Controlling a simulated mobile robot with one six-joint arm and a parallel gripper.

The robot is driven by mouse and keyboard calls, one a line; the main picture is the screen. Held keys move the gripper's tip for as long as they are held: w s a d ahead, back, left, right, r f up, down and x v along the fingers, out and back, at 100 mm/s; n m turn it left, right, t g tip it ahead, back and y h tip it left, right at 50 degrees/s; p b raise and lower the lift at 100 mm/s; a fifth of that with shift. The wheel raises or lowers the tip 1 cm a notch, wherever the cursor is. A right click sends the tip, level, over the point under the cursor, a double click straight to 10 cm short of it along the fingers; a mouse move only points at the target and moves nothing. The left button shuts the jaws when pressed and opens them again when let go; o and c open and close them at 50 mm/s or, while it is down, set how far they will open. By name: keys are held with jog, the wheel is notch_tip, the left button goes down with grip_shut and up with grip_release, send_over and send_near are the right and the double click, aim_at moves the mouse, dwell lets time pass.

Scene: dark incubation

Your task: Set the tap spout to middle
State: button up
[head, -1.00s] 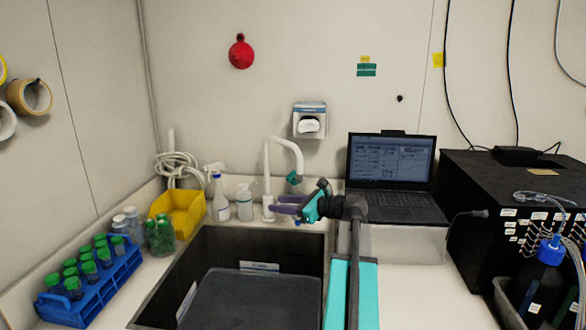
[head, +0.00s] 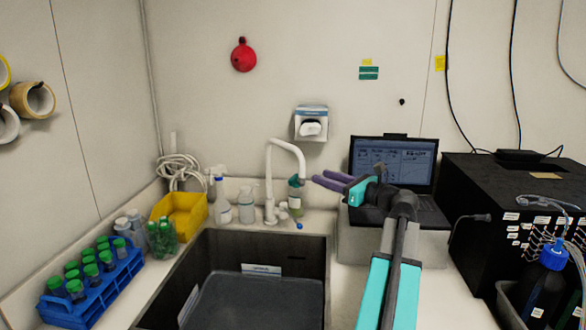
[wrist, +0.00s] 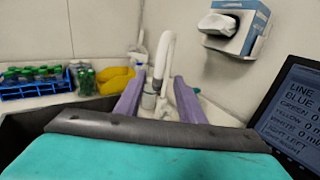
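The white gooseneck tap (head: 270,178) stands upright behind the sink. I cannot tell whether a finger touches the spout.
The dark sink (head: 215,240) lies in front of the tap. The laptop (head: 400,165) is close behind my gripper. A tissue box (head: 311,123) hangs above.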

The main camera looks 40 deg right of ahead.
jog(key=w+p, duration=0.2)
jog(key=w, duration=1.1)
jog(key=shift+w+a+p, duration=0.4)
jog(key=shift+a, duration=0.05)
grip_shut()
